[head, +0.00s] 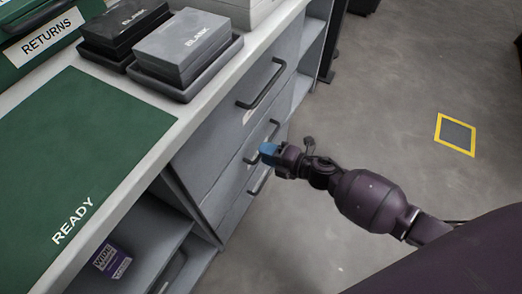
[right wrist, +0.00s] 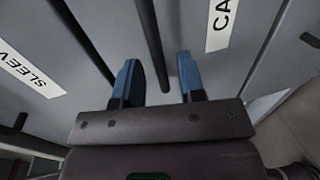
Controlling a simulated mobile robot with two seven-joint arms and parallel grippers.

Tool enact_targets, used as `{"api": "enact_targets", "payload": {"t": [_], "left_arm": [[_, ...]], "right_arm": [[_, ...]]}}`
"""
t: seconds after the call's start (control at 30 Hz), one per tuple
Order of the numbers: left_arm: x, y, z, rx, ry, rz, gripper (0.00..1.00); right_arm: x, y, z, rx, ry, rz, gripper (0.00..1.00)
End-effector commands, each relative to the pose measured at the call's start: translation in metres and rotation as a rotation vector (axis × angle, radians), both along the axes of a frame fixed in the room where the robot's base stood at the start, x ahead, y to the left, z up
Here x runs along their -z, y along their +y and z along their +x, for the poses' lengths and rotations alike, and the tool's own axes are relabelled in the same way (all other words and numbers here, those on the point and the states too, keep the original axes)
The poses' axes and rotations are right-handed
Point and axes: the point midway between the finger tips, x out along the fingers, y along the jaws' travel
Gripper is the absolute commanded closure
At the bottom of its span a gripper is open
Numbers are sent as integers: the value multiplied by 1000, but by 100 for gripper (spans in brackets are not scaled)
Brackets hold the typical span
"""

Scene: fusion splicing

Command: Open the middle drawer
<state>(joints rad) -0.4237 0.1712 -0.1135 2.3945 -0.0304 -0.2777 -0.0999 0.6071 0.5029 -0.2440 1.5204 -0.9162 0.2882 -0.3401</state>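The grey drawer unit has stacked drawers with dark bar handles. The middle drawer's handle (head: 272,130) shows in the head view, partly behind my right gripper (head: 268,152). The drawer fronts look flush and shut. In the right wrist view, my right gripper (right wrist: 160,82) has its two blue fingers apart, with nothing held. A dark bar handle (right wrist: 150,40) runs in from the top, and its end appears in the gap between the fingers. I cannot tell whether the fingers touch it. My left gripper is not in view.
The top handle (head: 262,84) and the bottom handle (head: 260,181) lie above and below. White labels reading "SLEEV" (right wrist: 30,75) and "CA" (right wrist: 221,22) are partly cut off. The counter holds a green READY mat (head: 80,150) and a grey box (head: 187,45).

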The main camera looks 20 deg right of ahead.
Motion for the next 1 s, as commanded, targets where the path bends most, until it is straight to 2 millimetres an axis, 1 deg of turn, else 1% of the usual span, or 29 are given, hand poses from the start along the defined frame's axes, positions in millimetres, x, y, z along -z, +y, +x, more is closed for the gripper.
{"api": "enact_targets", "payload": {"t": [0.03,0.2,0.53,0.57,0.7,0.8,1.0], "left_arm": [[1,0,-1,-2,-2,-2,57],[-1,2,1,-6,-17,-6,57],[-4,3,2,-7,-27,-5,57],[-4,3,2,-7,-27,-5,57],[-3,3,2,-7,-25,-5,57],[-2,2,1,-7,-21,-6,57],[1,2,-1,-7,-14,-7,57]], "right_arm": [[4,3,4,0,4,0,63],[5,10,13,1,1,0,63],[4,12,16,1,0,1,63],[4,12,15,1,0,1,66],[4,12,15,1,0,1,88],[4,12,15,1,0,1,100],[4,12,15,1,0,1,100]]}}
